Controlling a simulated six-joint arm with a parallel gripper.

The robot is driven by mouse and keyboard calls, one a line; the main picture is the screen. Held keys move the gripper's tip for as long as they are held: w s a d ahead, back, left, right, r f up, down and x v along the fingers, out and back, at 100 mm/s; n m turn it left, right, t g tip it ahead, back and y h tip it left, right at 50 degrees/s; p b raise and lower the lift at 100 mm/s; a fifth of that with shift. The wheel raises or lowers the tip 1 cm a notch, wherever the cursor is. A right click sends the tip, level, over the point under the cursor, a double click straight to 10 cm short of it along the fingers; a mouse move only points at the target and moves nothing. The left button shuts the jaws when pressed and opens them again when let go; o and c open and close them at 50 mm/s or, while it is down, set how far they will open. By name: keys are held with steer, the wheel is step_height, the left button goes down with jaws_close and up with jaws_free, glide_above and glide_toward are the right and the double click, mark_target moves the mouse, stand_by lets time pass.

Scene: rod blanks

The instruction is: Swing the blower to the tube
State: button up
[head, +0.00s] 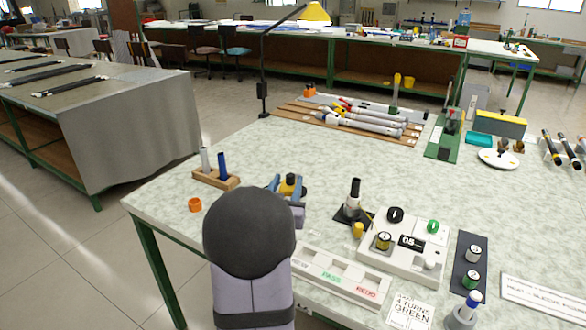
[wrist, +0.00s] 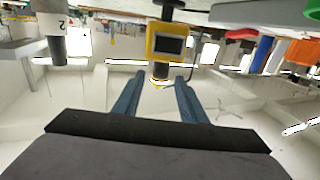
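A yellow device with a dark window and a black knob (wrist: 166,42), which may be the blower, stands on the table. In the head view its top (head: 290,181) shows just beyond my arm. My gripper (wrist: 160,76) is open, its blue fingers on either side of the black knob with gaps visible. In the head view my gripper (head: 288,188) is partly hidden by my own arm. A white tube (head: 205,160) and a blue tube (head: 223,165) stand in a wooden block to the left. Which tube is meant cannot be told.
An orange ring (head: 194,205) lies near the left edge. A black-topped upright piece (head: 353,197) stands to the right, by a white control box (head: 405,243). Long rods (head: 365,120) lie on a wooden rack (head: 293,113) behind. The table middle is clear.

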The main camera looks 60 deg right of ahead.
steer(key=x, duration=0.8)
steer(key=shift+w+d, duration=0.1)
steer(key=shift+d, duration=0.05)
jaws_close()
